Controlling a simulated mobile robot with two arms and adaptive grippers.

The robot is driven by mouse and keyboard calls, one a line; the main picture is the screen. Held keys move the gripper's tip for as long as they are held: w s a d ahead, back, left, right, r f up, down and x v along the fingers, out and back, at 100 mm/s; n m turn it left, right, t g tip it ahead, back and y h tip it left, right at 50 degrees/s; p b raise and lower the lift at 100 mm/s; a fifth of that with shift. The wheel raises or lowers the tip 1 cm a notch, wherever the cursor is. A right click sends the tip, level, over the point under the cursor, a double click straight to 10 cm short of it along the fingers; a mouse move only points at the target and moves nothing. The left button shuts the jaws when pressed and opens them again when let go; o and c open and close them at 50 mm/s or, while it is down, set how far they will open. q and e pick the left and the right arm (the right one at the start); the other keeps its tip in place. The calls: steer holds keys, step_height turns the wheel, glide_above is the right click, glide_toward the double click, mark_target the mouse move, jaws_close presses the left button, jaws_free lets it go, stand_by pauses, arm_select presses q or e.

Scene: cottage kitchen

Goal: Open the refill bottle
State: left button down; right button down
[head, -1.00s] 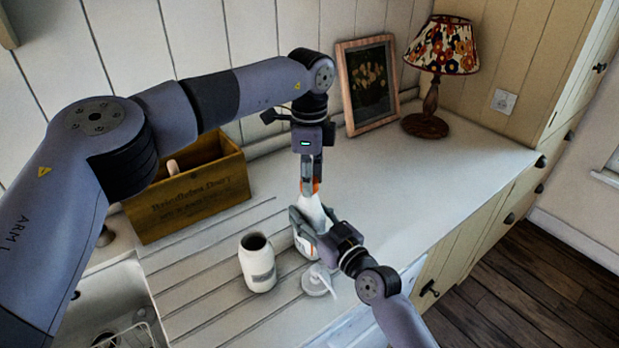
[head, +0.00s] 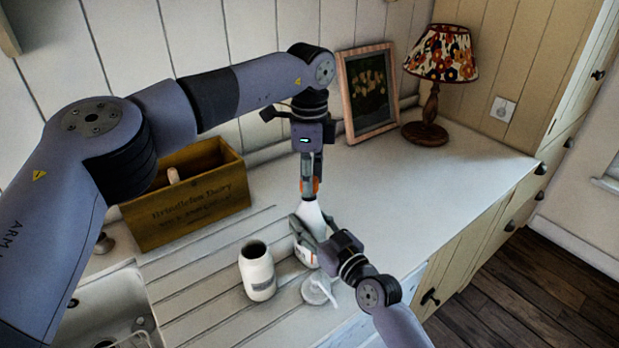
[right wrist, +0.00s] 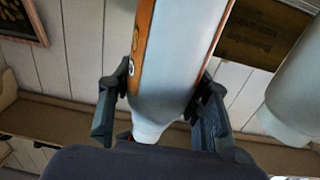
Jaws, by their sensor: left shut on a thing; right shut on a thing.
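The refill bottle (head: 310,214) is white with an orange top and stands upright on the ribbed drainer part of the counter. My left gripper (head: 311,188) points straight down from above and is shut on its orange top, which the fingers partly hide. My right gripper (head: 313,233) comes in from the front right and is shut around the bottle's body. In the right wrist view, the white bottle with an orange stripe (right wrist: 178,62) lies between the two dark fingers of that gripper. Whether the cap is loose cannot be told.
An open-mouthed white jar (head: 258,273) stands left of the bottle. A white pump top (head: 318,290) lies in front of the bottle. A wooden crate (head: 190,208) is behind left, beside the sink (head: 112,300). A framed picture (head: 369,92) and lamp (head: 440,60) stand at the back. The right counter is clear.

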arm_select(q)
steer(key=shift+r, duration=1.95)
arm_select(e)
steer(key=c, duration=0.8)
jaws_free()
steer(key=shift+o, duration=0.2)
